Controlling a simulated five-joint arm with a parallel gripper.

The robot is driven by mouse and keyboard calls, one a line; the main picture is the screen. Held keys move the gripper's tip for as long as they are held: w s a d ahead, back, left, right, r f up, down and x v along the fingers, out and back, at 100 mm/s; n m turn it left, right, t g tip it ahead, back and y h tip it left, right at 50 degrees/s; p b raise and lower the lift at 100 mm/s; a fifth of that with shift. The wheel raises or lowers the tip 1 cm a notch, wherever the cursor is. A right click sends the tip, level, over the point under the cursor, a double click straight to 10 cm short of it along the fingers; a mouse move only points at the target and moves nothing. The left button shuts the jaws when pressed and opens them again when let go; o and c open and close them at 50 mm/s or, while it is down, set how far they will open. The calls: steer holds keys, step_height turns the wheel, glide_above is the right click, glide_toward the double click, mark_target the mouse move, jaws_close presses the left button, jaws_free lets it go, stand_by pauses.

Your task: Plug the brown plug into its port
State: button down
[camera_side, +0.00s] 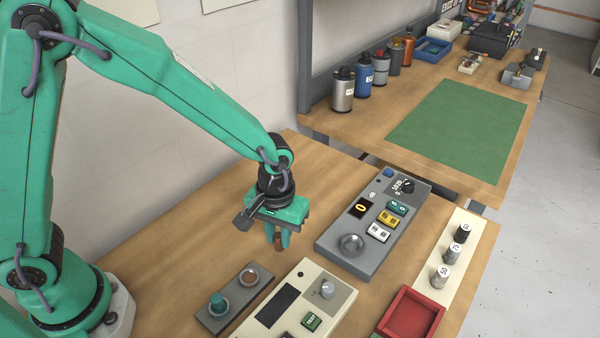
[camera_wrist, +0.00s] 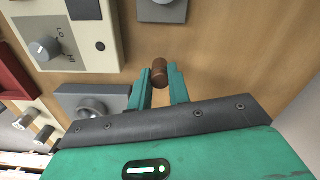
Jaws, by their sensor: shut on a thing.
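My gripper (camera_side: 279,238) is shut on the brown plug (camera_side: 280,245) and holds it upright, apparently above the bare wooden table. In the wrist view the brown plug (camera_wrist: 159,72) sits between the two teal fingertips (camera_wrist: 161,82). The dark port plate (camera_side: 235,293) lies in front of and to the left of my gripper in the side view. Its far port, with a brown centre (camera_side: 249,276), looks empty. A teal plug (camera_side: 217,302) stands in the near port. Part of the plate (camera_wrist: 172,14) shows at the top of the wrist view.
A cream panel with a knob (camera_side: 327,289) stands right of the port plate. A grey panel (camera_side: 334,240) with buttons and a round dish lies further right. A red tray (camera_side: 411,314) is at the front right. The wood behind my gripper is clear.

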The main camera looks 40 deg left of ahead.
steer(key=s+d+r, duration=0.6)
steer(key=s+r, duration=0.2)
steer(key=s, duration=0.2)
steer(key=shift+d+r, duration=0.15)
steer(key=shift+r, duration=0.1)
stand_by(0.3)
steer(key=s+a+r, duration=0.1)
steer(key=s, duration=0.8)
steer(key=shift+s+a+r, duration=0.2)
steer(key=shift+s+r, duration=0.1)
steer(key=shift+r, duration=0.05)
steer(key=shift+w+f, duration=0.1)
steer(key=w+a+f, duration=0.1)
steer(key=w+f, duration=0.1)
steer(key=w, duration=0.1)
steer(key=w+a+f, duration=0.2)
steer(key=w, duration=0.2)
steer(key=w+a+f, duration=0.2)
steer(key=w, duration=0.1)
steer(key=shift+w+f, duration=0.2)
steer(key=shift+f, duration=0.2)
